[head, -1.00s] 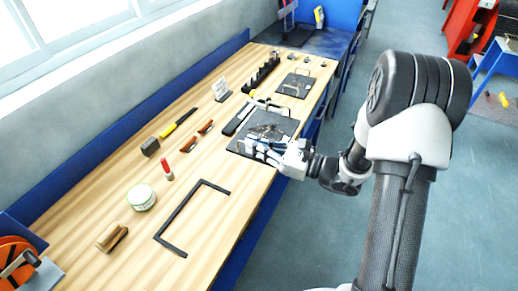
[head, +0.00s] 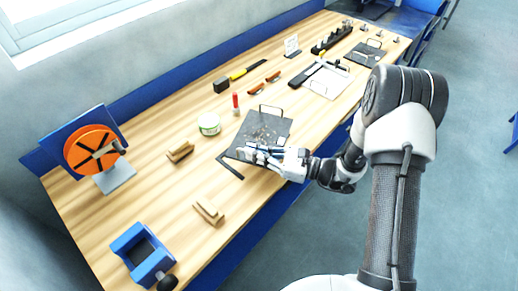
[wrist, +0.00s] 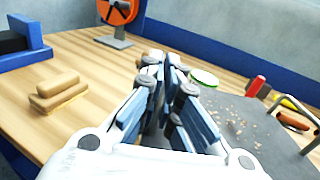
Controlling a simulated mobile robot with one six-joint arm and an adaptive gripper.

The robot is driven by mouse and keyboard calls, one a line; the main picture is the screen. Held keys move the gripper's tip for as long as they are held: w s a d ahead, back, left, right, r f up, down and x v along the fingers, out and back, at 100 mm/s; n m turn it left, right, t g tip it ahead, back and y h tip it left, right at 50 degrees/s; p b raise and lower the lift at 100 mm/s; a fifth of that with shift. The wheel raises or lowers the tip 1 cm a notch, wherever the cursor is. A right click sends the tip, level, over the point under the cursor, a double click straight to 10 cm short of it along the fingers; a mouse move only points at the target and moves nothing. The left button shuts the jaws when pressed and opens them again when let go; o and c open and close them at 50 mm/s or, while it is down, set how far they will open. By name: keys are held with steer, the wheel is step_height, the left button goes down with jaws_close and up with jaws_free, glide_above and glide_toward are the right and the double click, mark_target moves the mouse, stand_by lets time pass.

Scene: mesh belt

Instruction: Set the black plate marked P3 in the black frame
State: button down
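A black plate (head: 266,127) with a wire handle at its far edge and pale crumbs on top is beside my gripper (head: 262,151). Its P3 mark is not legible. The wrist view shows the plate (wrist: 232,118) to the right of my gripper (wrist: 168,95). The fingers are close together at the plate's near edge and seem shut on its near handle, which they mostly hide. Only the near-left corner of the black frame (head: 230,167) shows; the plate covers the rest. I cannot tell whether the plate rests in the frame or hangs above it.
A green-lidded tin (head: 209,124), a red marker (head: 236,104) and a wooden block (head: 180,151) are left of the plate. Another block (head: 208,211) and a blue vise (head: 143,252) stand nearer. A pale plate (head: 326,82) and another black plate (head: 365,54) lie farther back.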

steer(key=shift+w+f+b, duration=0.1)
steer(key=shift+f+b, duration=2.25)
steer(key=shift+f, duration=0.8)
steer(key=shift+f, duration=0.1)
steer(key=c, duration=2.3)
jaws_free()
steer(key=o, duration=0.6)
steer(key=shift+f, duration=0.15)
steer(key=v, duration=1.2)
